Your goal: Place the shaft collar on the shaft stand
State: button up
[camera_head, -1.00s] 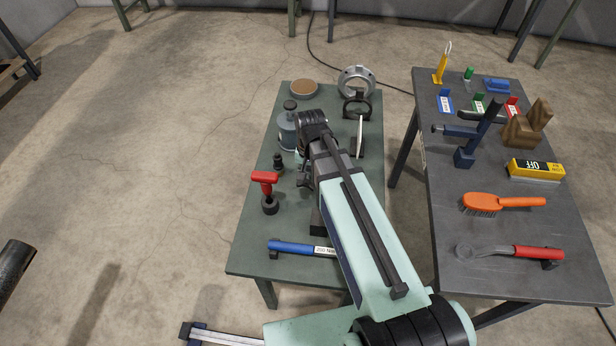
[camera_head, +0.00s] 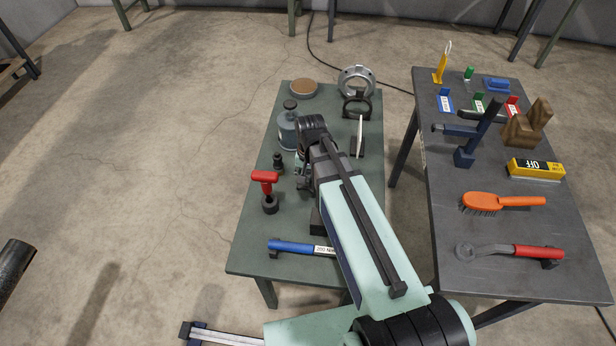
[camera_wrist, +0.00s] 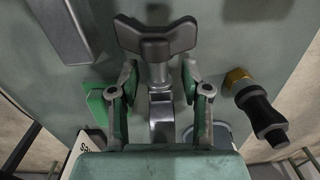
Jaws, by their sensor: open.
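My gripper (camera_wrist: 159,78) points down over the green table, and its two fingers are apart. Between them in the wrist view is a grey metal piece (camera_wrist: 161,118) topped by a dark winged knob (camera_wrist: 155,40). I cannot tell whether this is the shaft collar, or whether the fingers touch it. In the head view my wrist hides this spot. A dark blue stand (camera_head: 464,157) with a sideways arm, which looks like the shaft stand, is on the right table.
The green table (camera_head: 245,250) also holds a silver flanged ring (camera_head: 345,83), a grey-blue bottle (camera_head: 287,133), a red-handled tool (camera_head: 265,178) and a blue-handled tool (camera_head: 290,247). The grey table (camera_head: 440,270) holds an orange brush (camera_head: 485,203) and a red-handled wrench (camera_head: 535,252). A gap separates the tables.

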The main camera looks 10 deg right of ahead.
notch_tip(320, 180, up, 12)
jog(key=shift+d+r, duration=0.15)
dwell(0.6)
